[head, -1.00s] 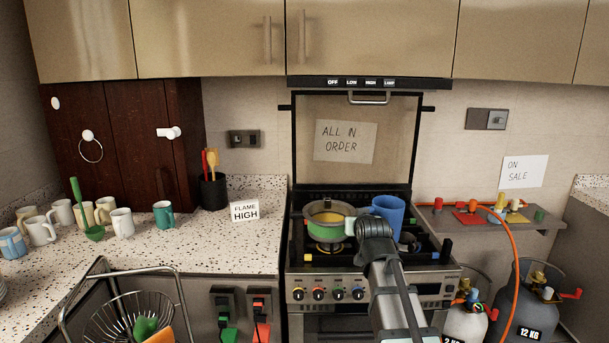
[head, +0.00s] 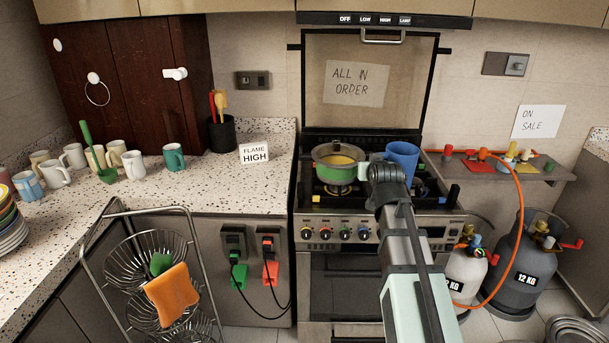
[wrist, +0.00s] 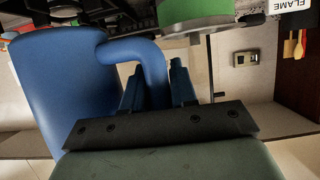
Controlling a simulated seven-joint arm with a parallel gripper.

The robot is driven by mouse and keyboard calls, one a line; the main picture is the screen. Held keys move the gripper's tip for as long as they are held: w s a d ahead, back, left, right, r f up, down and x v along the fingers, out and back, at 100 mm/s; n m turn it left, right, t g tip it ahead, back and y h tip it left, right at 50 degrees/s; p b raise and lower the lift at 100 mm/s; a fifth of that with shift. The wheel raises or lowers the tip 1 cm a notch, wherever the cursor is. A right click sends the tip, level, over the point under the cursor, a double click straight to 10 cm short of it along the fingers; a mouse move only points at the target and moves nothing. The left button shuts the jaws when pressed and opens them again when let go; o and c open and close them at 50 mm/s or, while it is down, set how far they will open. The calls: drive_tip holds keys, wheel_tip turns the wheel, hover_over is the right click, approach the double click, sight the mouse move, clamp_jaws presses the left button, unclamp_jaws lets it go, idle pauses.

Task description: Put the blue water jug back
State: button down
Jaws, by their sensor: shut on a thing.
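The blue water jug (head: 402,160) is over the right part of the stove top (head: 425,190), just right of the green pot (head: 338,160). I cannot tell whether its base touches the stove. My gripper (head: 372,172) is at the jug's front left. In the wrist view the jug (wrist: 65,95) fills the left side, and its curved handle (wrist: 145,52) runs down between my fingers (wrist: 158,88). My gripper is shut on that handle. The head view hides the fingertips and the jug's lower part behind my arm.
Several mugs (head: 173,157) and a green ladle stand on the left counter. A shelf (head: 515,172) with gas fittings is right of the stove. An orange hose (head: 520,230) hangs by the gas cylinders (head: 518,265). The raised stove lid (head: 365,82) stands behind the jug.

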drive_tip(key=w+a+r+n+y, duration=0.15)
drive_tip(key=w+a, duration=0.35)
drive_tip(key=a, duration=0.6)
drive_tip(key=w+a+r+n+g+y, duration=0.15)
drive_tip(key=w+a, duration=0.25)
drive_tip(key=a, duration=0.6)
drive_tip(key=w+a+r+n+y, duration=0.1)
drive_tip(key=w+a+n+y, duration=0.3)
drive_tip(key=a, duration=0.7)
drive_tip(key=a+f, duration=0.6)
drive_tip(key=a, duration=0.5)
drive_tip(key=shift+g+y, duration=0.3)
drive_tip(key=shift+g, duration=0.15)
drive_tip(key=shift+s+d+f, duration=0.1)
drive_tip(key=shift+d+f, duration=0.05)
drive_tip(key=shift+f, duration=2.1)
drive_tip(key=shift+d+f, duration=0.1)
drive_tip(key=shift+f, duration=2.1)
drive_tip(key=shift+f, duration=0.1)
drive_tip(key=c, duration=0.9)
unclamp_jaws()
